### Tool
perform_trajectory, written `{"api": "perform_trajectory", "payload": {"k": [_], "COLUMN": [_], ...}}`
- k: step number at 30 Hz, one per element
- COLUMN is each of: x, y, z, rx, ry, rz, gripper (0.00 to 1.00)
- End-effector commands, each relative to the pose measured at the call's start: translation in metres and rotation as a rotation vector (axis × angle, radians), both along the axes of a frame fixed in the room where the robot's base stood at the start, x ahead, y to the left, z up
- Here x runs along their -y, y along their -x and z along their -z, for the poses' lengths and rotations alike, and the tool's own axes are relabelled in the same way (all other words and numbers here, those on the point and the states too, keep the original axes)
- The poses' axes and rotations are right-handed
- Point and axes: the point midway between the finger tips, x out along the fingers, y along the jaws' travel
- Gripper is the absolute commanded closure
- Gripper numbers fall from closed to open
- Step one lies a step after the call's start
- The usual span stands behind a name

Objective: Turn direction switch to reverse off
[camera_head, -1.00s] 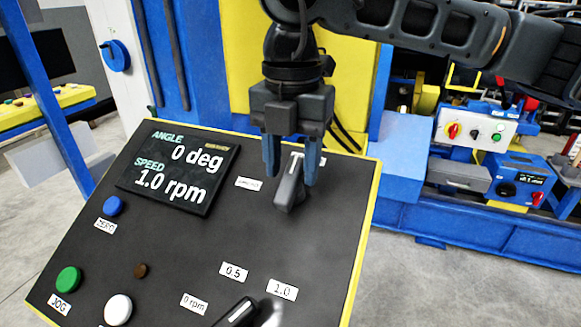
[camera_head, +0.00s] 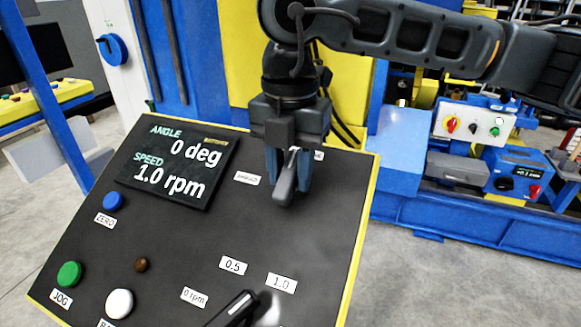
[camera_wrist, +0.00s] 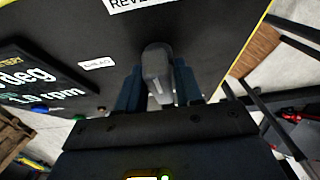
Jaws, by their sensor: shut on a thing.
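The direction switch (camera_head: 286,182) is a dark grey lever knob with a white line, on the upper right of the black control panel (camera_head: 200,250). In the head view its top end leans slightly right, towards a label mostly hidden by my gripper. My gripper (camera_head: 288,188) points down over the knob and is shut on it, one blue finger on each side. In the wrist view the knob (camera_wrist: 157,72) stands between the two fingers, below a label (camera_wrist: 135,3) partly reading "REV". Another label (camera_head: 247,178) lies left of the knob, too small to read surely.
The panel display (camera_head: 178,168) reads 0 deg and 1.0 rpm. A blue button (camera_head: 113,202), a green button (camera_head: 69,274), a white button (camera_head: 119,303) and the speed knob (camera_head: 236,308) sit on the panel. A blue machine frame stands behind.

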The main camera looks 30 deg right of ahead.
Motion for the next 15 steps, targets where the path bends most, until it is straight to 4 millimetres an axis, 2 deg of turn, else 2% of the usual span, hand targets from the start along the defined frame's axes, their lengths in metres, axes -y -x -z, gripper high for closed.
{"api": "perform_trajectory", "payload": {"k": [8,15], "x": [-0.0004,-0.0016], "y": [-0.0005,-0.0022], "z": [0.0012,0.0035], "rx": [-0.013,-0.062], "ry": [0.011,0.05], "rz": [-0.032,-0.149], "gripper": [0.95,0.95]}}
